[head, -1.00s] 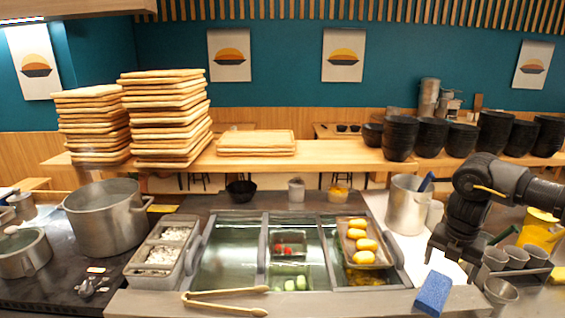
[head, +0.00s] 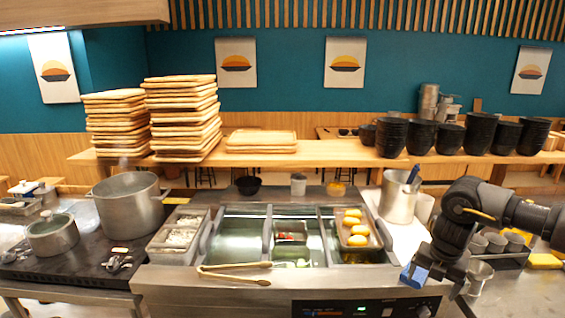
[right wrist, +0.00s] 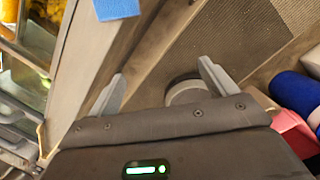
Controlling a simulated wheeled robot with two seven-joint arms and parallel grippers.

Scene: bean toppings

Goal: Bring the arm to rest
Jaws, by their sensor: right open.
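My right arm comes in from the right in the head view, and its gripper (head: 438,278) hangs low near the front edge of the counter. In the right wrist view the two fingers of the gripper (right wrist: 160,90) stand wide apart with nothing held between them. A blue sponge (head: 412,275) lies on the counter just left of the gripper in the head view. It also shows at the top of the right wrist view (right wrist: 117,8), apart from the fingers. My left gripper is not in view.
Wooden tongs (head: 235,272) lie in front of the sunken pans. A metal pot (head: 397,196) stands behind the right gripper, and small metal cups (head: 495,242) stand to its right. A large pot (head: 130,203) stands at left. Stacked trays (head: 183,120) and black bowls (head: 392,138) line the shelf.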

